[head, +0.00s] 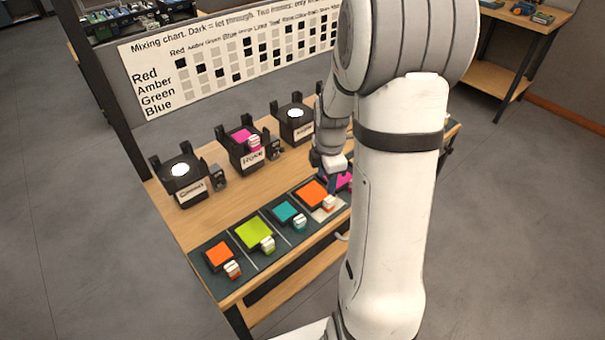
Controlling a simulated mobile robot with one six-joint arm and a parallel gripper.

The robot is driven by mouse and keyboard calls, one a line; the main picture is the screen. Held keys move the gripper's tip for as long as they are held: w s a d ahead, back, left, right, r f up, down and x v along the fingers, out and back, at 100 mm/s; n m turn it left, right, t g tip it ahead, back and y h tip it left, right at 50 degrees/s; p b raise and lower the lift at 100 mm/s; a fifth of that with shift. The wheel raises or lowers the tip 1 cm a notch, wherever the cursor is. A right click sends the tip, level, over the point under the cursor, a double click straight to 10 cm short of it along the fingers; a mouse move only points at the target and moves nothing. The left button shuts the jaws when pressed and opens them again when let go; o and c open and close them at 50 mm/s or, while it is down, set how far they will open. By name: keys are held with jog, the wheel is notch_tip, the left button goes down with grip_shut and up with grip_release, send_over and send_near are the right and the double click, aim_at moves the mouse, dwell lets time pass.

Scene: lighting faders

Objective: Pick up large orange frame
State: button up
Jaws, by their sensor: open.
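A large orange frame (312,194) with a white-and-orange grip tab (328,203) lies on the dark strip along the table's front edge, right of the teal frame. A smaller orange frame (218,254) lies at the strip's left end. My gripper (331,187) is open, pointing down just above and beside the large orange frame's right side, close to its tab. The picture is too small to tell whether the fingers touch the tab. My arm hides the strip's right end.
Between the orange frames lie a lime frame (254,234) and a teal frame (286,211). A magenta frame (344,183) shows partly behind my arm. Lamps (181,172) with upright holders stand behind; the middle one holds a magenta frame (241,136). A mixing chart (230,55) stands at the back.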

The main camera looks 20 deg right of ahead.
aim_at(330, 199)
jog(key=d+f+n, duration=0.1)
jog(key=f, duration=0.1)
jog(key=w+d+f+n, duration=0.1)
jog(key=f+n, duration=0.1)
jog(key=d+f+n, duration=0.1)
jog(key=f, duration=0.1)
jog(key=shift+w+d+g, duration=0.3)
jog(key=shift+w, duration=0.1)
notch_tip(330, 199, down, 3)
jog(key=shift+r+n, duration=0.15)
jog(key=shift+n, duration=0.15)
jog(key=f, duration=0.1)
jog(key=f+p, duration=0.1)
jog(key=f, duration=0.2)
jog(key=shift+w+a, duration=0.3)
jog(key=shift+a, duration=0.05)
jog(key=shift+f, duration=0.6)
jog(key=shift+c, duration=0.5)
grip_shut()
